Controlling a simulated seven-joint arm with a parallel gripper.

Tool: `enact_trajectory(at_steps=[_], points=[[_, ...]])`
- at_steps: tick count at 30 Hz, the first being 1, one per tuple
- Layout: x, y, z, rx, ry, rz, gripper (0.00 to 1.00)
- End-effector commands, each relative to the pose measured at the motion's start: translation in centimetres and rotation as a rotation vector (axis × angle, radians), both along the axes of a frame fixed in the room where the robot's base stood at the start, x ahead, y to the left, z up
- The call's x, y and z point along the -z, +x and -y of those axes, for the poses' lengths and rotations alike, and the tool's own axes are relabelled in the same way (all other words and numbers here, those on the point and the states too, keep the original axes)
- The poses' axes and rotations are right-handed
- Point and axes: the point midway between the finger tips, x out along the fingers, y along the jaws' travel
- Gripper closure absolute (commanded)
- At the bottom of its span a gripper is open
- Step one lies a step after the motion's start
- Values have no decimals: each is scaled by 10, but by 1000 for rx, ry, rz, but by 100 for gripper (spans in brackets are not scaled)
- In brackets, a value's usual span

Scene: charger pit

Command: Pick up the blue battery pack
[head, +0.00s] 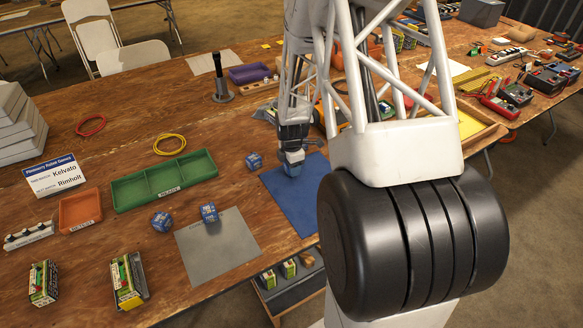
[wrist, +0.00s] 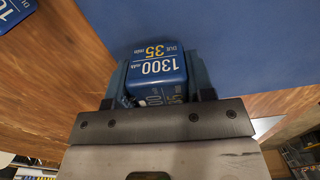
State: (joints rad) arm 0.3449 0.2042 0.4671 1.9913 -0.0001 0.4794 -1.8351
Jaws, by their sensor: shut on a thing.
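My gripper (head: 294,158) is shut on a blue battery pack (wrist: 158,72) with white and yellow print reading 1300 and 35 min. In the wrist view the pack sits between the two fingers. In the head view the held pack (head: 293,168) is over the blue mat (head: 283,192); whether it touches the mat I cannot tell. Other blue packs lie on the table: one (head: 254,160) left of the mat, one (head: 161,221) below the green tray, and one (head: 208,212) on the grey mat (head: 222,250).
A green divided tray (head: 124,192) and an orange tray (head: 80,211) stand at the left. A name sign (head: 54,176), a yellow cable coil (head: 169,144) and a black stand (head: 222,88) are nearby. My arm hides part of the table at the right.

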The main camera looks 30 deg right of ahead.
Motion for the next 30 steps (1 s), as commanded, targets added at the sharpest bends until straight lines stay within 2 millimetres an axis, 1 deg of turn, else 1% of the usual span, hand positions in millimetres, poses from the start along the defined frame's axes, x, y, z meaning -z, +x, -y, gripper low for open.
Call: enact_trajectory(at_steps=[5, 8, 10, 14, 24, 30], points=[[-17, 1, 0, 0, -1, 3, 82], [-31, 1, 0, 0, -1, 4, 82], [-28, -12, -4, 0, 0, -1, 82], [-31, -31, -11, 0, 0, 1, 82], [-36, -88, -30, 0, 0, 1, 82], [-39, -117, -41, 0, 0, 1, 82]])
